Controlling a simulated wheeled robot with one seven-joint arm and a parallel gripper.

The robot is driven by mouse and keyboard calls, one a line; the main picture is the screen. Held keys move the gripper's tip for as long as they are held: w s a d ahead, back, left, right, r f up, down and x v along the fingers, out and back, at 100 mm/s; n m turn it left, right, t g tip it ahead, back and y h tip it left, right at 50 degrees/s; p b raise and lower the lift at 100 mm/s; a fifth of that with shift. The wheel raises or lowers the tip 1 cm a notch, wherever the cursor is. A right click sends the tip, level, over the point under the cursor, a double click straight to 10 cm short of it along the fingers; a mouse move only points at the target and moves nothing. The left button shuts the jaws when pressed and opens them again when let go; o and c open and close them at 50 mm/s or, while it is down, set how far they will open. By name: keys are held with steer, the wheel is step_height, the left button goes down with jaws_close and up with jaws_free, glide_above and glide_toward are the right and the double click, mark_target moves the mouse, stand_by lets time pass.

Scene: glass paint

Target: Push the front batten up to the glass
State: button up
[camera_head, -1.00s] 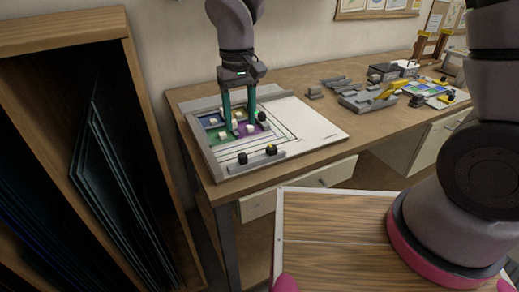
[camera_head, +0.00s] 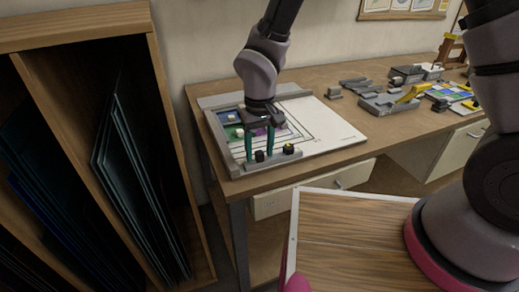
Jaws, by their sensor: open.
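The painted glass (camera_head: 230,117) lies on a white board (camera_head: 335,133) at the left end of the workbench. Blue, green and purple patches show, with small pale blocks on them. The front batten (camera_head: 277,160) is a grey bar along the board's near side. It carries two dark knobs, the left one (camera_head: 259,156) and the right one (camera_head: 289,149). My gripper (camera_head: 260,154) points down with its teal fingers apart, low at the left part of the batten. The left knob shows between the fingertips; contact is unclear. My fingers hide part of the gap between glass and batten.
Grey rails line the board's left (camera_head: 217,140) and back sides. Grey fixtures (camera_head: 385,103) and a colourful panel (camera_head: 447,93) stand further right on the workbench (camera_head: 400,127). A wooden rack (camera_head: 168,130) with dark sheets stands at the left.

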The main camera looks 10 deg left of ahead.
jaws_close()
stand_by(1.3)
